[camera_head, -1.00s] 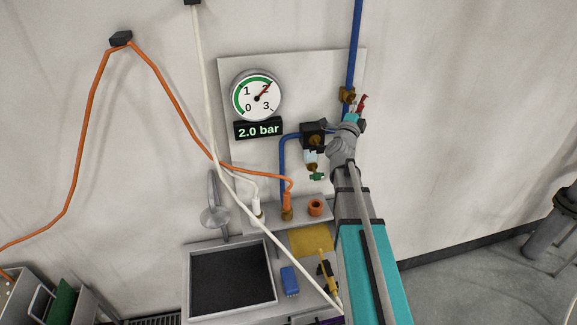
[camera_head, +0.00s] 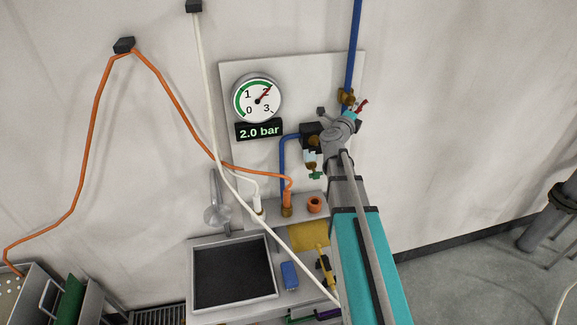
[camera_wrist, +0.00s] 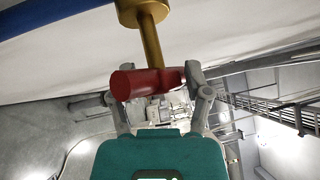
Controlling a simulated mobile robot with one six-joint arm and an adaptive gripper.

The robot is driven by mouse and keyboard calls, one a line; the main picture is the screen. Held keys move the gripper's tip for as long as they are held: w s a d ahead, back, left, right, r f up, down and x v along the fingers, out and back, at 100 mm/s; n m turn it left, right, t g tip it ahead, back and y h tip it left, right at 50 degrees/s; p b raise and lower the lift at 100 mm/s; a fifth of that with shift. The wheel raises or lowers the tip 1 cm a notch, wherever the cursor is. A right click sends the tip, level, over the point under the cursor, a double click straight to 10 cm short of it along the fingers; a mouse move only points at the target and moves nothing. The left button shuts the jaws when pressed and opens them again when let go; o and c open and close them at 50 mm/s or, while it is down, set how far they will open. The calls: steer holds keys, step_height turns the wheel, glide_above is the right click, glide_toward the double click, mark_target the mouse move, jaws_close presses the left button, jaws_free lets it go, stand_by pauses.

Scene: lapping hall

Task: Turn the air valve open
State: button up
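The air valve is a brass body (camera_head: 346,97) on the blue pipe, with a red handle (camera_head: 363,105) beside my gripper. In the wrist view the brass valve stem (camera_wrist: 151,42) comes down to the red handle (camera_wrist: 148,83), which lies crosswise in front of my gripper (camera_wrist: 160,98). The fingers are spread apart, one near each end of the handle. The right finger is very close to the handle; I cannot tell whether it touches. In the head view my wrist hides most of the fingers.
The round gauge (camera_head: 257,98) points near 2, and the display (camera_head: 259,130) reads 2.0 bar. A black regulator (camera_head: 311,134) sits left of my wrist. A white hose (camera_head: 206,90) and an orange hose (camera_head: 185,115) hang across the wall. A dark-bottomed tray (camera_head: 232,237) is below.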

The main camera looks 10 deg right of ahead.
steer(key=b+v, duration=0.2)
steer(key=v, duration=1.1)
steer(key=w+a+f+n+t+y+b, duration=0.3)
steer(key=a+f+n+y+b, duration=0.8)
steer(key=a+f+n+y, duration=0.3)
steer(key=shift+w+a+f+n+y, duration=0.45)
steer(key=shift+f+n, duration=0.3)
steer(key=shift+n, duration=1.05)
steer(key=shift+s, duration=0.15)
